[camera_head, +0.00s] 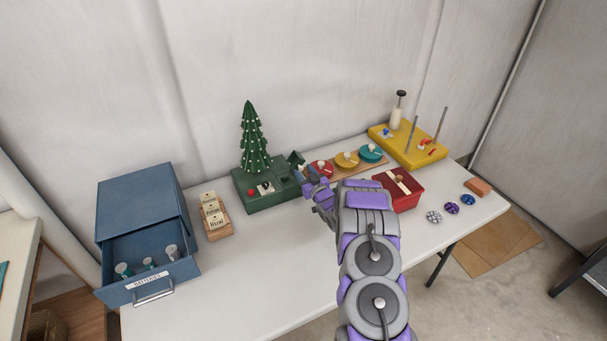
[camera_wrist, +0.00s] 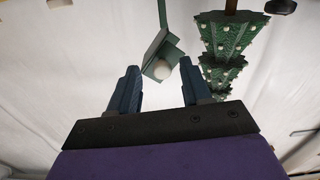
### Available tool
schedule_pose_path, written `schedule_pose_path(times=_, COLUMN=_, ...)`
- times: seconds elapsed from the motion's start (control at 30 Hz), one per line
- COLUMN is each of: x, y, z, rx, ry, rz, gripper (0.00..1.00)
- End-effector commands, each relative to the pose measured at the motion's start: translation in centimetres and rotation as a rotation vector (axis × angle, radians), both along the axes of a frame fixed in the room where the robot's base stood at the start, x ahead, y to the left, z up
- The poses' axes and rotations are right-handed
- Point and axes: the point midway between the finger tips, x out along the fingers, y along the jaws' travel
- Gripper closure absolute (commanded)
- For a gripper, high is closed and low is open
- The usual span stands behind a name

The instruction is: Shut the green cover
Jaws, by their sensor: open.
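The green cover (camera_head: 297,157) stands raised at the right end of the green base (camera_head: 262,204). My gripper (camera_head: 309,181) is close by it, at its near right side, and partly blocks the view. The knob shows between the tips of my open gripper (camera_wrist: 159,67). I cannot tell whether a finger touches it. No grip on the knob or cover shows.
A small Christmas tree (camera_head: 253,140) rises from the base, left of the cover. To the right are colored discs on a wooden board (camera_head: 364,168), a red box (camera_head: 407,197) and a yellow board (camera_head: 420,152). A blue cabinet (camera_head: 140,204) has its drawer open. The table front is clear.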

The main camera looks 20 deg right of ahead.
Motion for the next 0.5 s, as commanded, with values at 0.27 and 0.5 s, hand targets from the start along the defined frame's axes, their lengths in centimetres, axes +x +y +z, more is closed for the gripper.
schedule_pose_path(times=0.27, x=0.71, y=0.14, z=0.05, rx=0.000, ry=-0.001, rz=0.000, gripper=0.52)
schedule_pose_path(times=0.5, x=0.69, y=0.13, z=0.03, rx=0.000, ry=-0.001, rz=0.000, gripper=0.59)
